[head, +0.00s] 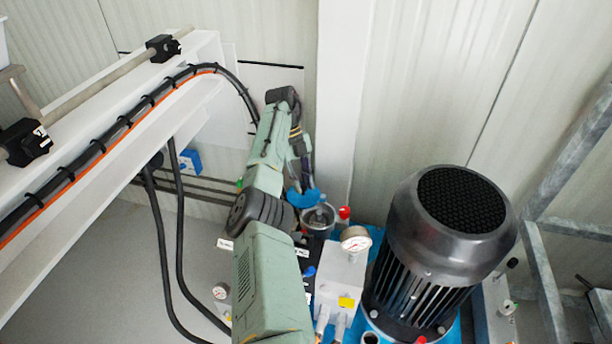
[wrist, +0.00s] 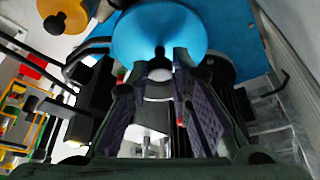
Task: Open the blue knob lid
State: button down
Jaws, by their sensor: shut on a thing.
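The blue lid (wrist: 158,30) is a round disc at the top of the wrist view, with a dark knob (wrist: 160,52) at its near edge. My gripper (wrist: 160,66) has its fingertips on either side of this knob and is shut on it. In the head view, part of the blue lid (head: 298,198) shows beside my gripper (head: 312,188), at the left of a dark cylindrical pot (head: 318,218). The pot's round grey top shows there, and the lid appears tilted beside it. My arm hides part of the lid, and the exact contact is small and dark.
A large black motor (head: 440,250) stands to the right of the pot. A pressure gauge (head: 355,238) on a white block and a red knob (head: 344,213) are close by. A white beam (head: 110,110) with black cables runs along the left. A white post (head: 342,100) stands behind.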

jog(key=shift+w+d+m+y, duration=0.25)
jog(key=shift+w+m, duration=0.2)
jog(key=shift+m, duration=0.45)
jog(key=c, duration=1.5)
grip_release()
jog(key=shift+o, duration=0.2)
jog(key=shift+w+r, duration=0.1)
notch_tip(320, 180, up, 2)
jog(key=shift+a, duration=0.15)
notch_tip(320, 180, up, 8)
